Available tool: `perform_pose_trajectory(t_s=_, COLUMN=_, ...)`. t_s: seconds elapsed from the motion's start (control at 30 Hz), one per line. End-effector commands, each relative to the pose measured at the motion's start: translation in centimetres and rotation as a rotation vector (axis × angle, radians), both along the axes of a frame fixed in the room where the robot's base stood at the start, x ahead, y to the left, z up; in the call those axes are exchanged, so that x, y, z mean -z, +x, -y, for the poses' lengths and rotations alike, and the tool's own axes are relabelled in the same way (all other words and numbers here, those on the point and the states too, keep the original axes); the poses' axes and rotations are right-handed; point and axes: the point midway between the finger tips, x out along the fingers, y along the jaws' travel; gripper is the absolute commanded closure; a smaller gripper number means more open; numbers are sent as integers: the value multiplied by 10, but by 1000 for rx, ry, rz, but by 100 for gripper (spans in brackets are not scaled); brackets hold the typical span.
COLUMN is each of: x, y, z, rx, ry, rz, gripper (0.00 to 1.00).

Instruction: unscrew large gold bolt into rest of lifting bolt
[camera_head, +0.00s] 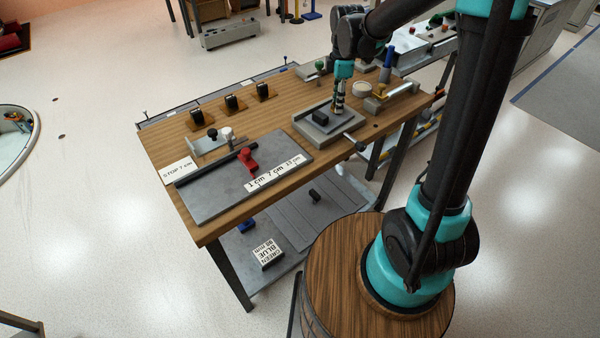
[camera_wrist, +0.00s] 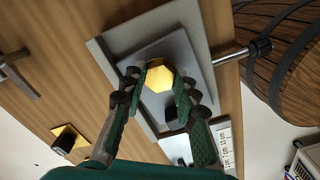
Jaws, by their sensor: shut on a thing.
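The large gold bolt (camera_wrist: 160,76) shows its hexagonal head in the wrist view, over a grey block. My gripper (camera_wrist: 162,82) has its two green fingers on either side of the head and is shut on it. In the head view my gripper (camera_head: 338,104) points down over the grey vise-like fixture (camera_head: 308,128) at the right half of the bench. The fingers hide the bolt there, and its shank is not seen. I cannot tell which piece is the rest of the lifting bolt.
A black block (camera_head: 320,116) sits beside my gripper on the fixture, whose handle (camera_head: 354,142) sticks out in front. A gold piece (camera_head: 380,90), a blue-topped post (camera_head: 387,66) and a pale round piece (camera_head: 362,89) stand close right. A grey plate with a red clamp (camera_head: 247,160) lies left.

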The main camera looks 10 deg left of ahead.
Motion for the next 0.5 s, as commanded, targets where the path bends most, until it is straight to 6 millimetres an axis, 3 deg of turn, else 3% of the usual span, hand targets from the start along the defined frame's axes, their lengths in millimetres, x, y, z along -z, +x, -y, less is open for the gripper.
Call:
perform_pose_trajectory(t_s=0.23, x=0, y=0, z=0, rx=-217, ry=0, rz=0, gripper=100)
perform_pose_trajectory(t_s=0.5, x=0, y=0, z=0, rx=-243, ry=0, rz=0, gripper=100)
